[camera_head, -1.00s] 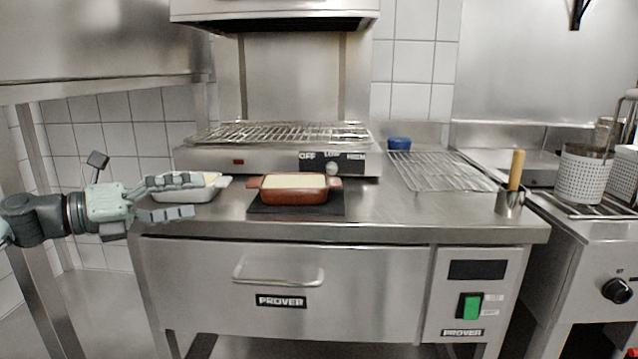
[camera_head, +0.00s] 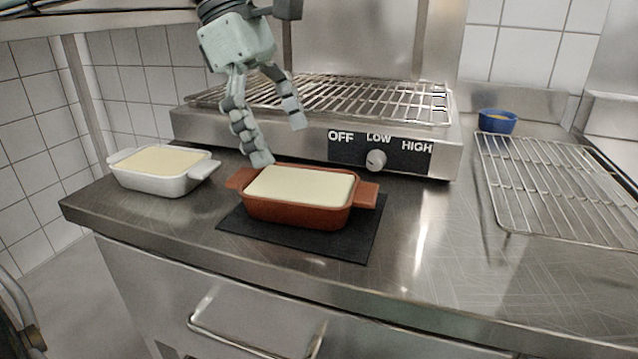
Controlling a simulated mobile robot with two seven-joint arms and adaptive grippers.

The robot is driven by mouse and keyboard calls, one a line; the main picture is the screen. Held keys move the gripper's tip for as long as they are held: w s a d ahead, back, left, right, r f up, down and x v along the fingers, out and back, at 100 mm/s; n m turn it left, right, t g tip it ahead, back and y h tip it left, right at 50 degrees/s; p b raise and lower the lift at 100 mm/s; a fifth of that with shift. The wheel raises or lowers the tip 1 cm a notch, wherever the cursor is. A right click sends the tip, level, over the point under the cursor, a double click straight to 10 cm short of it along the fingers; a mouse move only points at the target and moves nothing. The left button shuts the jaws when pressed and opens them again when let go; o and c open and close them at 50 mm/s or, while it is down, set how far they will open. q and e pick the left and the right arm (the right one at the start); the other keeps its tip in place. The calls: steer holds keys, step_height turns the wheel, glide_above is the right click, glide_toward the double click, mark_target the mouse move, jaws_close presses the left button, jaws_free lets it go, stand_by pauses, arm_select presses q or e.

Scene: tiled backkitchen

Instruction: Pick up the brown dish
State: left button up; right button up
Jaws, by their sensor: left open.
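The brown dish (camera_head: 297,213) is a reddish-brown rectangular dish with a handle at each end and a pale filling. It sits upright on a black mat (camera_head: 345,246) on the steel counter. My left gripper (camera_head: 281,143) is open and empty, pointing down above and behind the dish's left end. One fingertip appears close to the dish's left handle; I cannot tell whether it touches. The right gripper is not in view.
A white dish (camera_head: 160,182) with pale filling stands to the left. A grill (camera_head: 310,137) with a wire rack and knob stands behind. A blue bowl (camera_head: 497,123) and a wire rack (camera_head: 560,190) are at the right. The counter (camera_head: 430,265) right of the mat is clear.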

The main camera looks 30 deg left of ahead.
mark_target(296, 181)
arm_select(q)
steer(key=x, duration=0.7)
steer(key=shift+s+a+f, duration=0.15)
steer(key=shift+s+a, duration=0.05)
steer(key=shift+a, duration=0.1)
steer(key=shift+c, duration=0.5)
steer(key=c, duration=1.5)
